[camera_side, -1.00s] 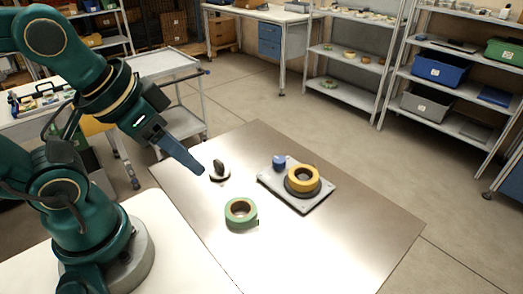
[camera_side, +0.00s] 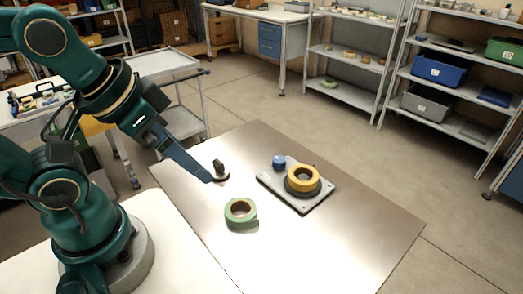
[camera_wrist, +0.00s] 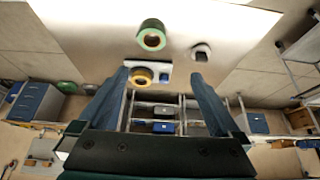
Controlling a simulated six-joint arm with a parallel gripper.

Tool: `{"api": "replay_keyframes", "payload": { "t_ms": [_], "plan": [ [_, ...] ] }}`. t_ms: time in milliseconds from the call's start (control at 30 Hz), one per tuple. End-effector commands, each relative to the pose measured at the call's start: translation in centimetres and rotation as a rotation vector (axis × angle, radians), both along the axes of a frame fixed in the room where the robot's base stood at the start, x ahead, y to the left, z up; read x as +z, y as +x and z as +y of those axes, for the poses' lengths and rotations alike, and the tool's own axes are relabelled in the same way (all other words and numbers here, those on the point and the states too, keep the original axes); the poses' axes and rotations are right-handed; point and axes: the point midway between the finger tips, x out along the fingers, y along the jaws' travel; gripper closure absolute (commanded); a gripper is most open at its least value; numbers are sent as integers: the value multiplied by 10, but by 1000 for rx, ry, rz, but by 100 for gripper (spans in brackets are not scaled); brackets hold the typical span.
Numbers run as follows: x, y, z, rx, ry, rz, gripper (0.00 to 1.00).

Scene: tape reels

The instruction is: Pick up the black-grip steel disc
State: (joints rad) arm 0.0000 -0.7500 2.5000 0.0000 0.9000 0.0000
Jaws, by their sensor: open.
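The steel disc with a black upright grip (camera_side: 219,167) lies on the metal tabletop. It also shows in the wrist view (camera_wrist: 201,50), just beyond the tip of the right finger. My gripper (camera_side: 209,180) is tilted down, with its tip beside the disc in the side picture and overlapping its left edge. Whether it touches the disc cannot be told. In the wrist view my gripper (camera_wrist: 161,74) has its two blue fingers wide apart, with nothing held between them. The disc is not between the fingers there.
A green tape reel (camera_side: 240,213) lies nearer the front of the tabletop (camera_side: 330,245). A grey plate (camera_side: 318,202) on the right bears a yellow tape reel (camera_side: 303,178) and a small blue knob (camera_side: 279,161). The right and front tabletop is clear.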

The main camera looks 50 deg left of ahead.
Motion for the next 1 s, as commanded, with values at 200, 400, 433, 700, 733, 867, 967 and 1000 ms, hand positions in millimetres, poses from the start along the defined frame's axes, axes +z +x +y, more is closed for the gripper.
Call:
{"api": "replay_keyframes", "payload": {
  "t_ms": [200,400,433,700,733,867,967,1000],
  "plan": [
    [0,0,0,-11,6,0,0],
    [6,5,6,-166,121,-19,0],
    [8,7,8,-204,152,-20,0],
    [14,41,33,-586,458,93,0],
    [14,45,36,-629,486,112,0],
    [5,67,50,-830,607,218,0],
    [-6,85,61,-989,682,312,0],
    [-13,92,65,-1051,704,350,0]
  ]
}}
